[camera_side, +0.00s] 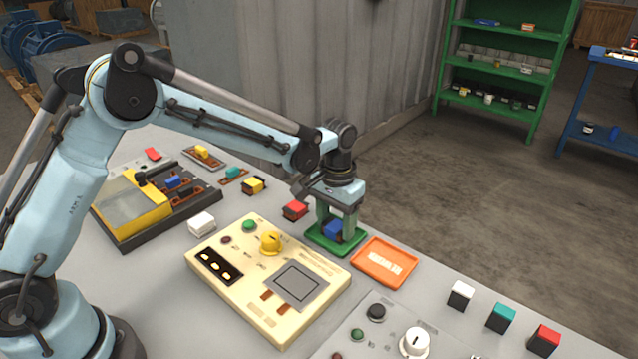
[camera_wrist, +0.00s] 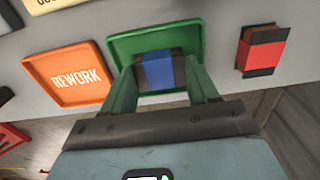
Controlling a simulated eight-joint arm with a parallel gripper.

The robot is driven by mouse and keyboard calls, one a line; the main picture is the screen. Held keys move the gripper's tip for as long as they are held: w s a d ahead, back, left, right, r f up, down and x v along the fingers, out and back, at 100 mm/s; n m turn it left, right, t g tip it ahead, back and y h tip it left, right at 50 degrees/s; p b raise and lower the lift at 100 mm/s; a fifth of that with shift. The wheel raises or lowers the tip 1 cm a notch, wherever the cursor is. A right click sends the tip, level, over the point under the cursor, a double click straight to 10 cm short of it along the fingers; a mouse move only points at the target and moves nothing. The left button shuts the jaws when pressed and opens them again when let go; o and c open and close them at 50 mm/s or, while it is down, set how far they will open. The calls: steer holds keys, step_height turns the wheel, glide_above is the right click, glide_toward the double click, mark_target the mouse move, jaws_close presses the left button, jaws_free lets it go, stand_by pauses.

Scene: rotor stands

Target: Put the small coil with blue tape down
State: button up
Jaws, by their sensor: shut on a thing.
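The small coil with blue tape (camera_side: 333,229) is between the fingers of my gripper (camera_side: 338,222), over the green tray (camera_side: 318,244). In the wrist view the coil (camera_wrist: 158,70) shows dark ends and a blue band in the middle. My gripper (camera_wrist: 165,84) is shut on it, with one green finger at each side. The green tray (camera_wrist: 122,46) lies behind and around the coil in that view. I cannot tell whether the coil touches the tray floor.
An orange tray marked REWORK (camera_wrist: 78,92) lies beside the green tray. A coil with red tape (camera_side: 294,210) stands on the other side; it also shows in the wrist view (camera_wrist: 262,52). A cream control panel (camera_side: 225,280) is in front.

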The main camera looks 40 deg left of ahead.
mark_target(335, 226)
steer(key=o, duration=1.2)
steer(key=shift+f, duration=0.1)
steer(key=shift+c, duration=0.2)
step_height(335, 226, up, 12)
steer(key=s+a+r+t, duration=0.2)
steer(key=s+a, duration=0.1)
steer(key=s, duration=0.2)
steer(key=s+a+r+t, duration=0.2)
steer(key=s+r, duration=0.1)
steer(key=s, duration=0.2)
steer(key=s+a+f+t, duration=0.3)
steer(key=s+f, duration=0.1)
steer(key=s, duration=0.4)
steer(key=shift+s+f, duration=0.2)
steer(key=shift+s, duration=0.1)
